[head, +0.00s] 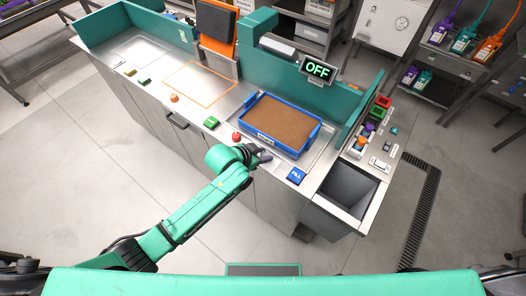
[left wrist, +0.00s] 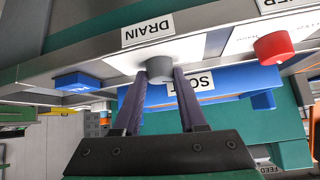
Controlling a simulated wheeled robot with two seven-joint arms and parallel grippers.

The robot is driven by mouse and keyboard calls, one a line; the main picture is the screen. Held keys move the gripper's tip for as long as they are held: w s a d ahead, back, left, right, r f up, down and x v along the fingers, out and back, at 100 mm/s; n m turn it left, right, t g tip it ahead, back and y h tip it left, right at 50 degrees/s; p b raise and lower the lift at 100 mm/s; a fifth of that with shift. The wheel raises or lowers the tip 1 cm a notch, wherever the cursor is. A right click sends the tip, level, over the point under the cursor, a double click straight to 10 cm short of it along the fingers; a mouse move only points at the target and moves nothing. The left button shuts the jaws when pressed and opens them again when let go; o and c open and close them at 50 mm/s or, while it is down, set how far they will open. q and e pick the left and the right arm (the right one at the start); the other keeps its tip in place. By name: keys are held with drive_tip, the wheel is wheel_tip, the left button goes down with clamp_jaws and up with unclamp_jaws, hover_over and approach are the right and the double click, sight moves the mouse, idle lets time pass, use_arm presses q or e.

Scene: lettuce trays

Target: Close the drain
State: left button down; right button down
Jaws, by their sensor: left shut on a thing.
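The drain control is a grey round knob (left wrist: 160,68) beside a white DRAIN label (left wrist: 147,29) in the left wrist view, which looks upside down. My left gripper (left wrist: 158,84) has its two dark fingers on either side of the knob and is shut on it. In the head view my left gripper (head: 262,155) is at the front edge of the counter, and the knob cannot be made out clearly there. The blue tray (head: 257,136) with brown soil lies just behind the gripper. My right gripper is not in view.
A green sign (head: 317,69) reads OFF. A grey open bin (head: 345,188) is at the counter's right end. The floor in front is clear.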

use_arm(q)
drive_tip(key=c, duration=0.8)
unclamp_jaws()
drive_tip(key=shift+o, duration=0.2)
drive_tip(key=b+v, duration=0.1)
drive_tip(key=v, duration=1.3)
drive_tip(key=shift+r, duration=0.2)
drive_tip(key=shift+a, duration=0.15)
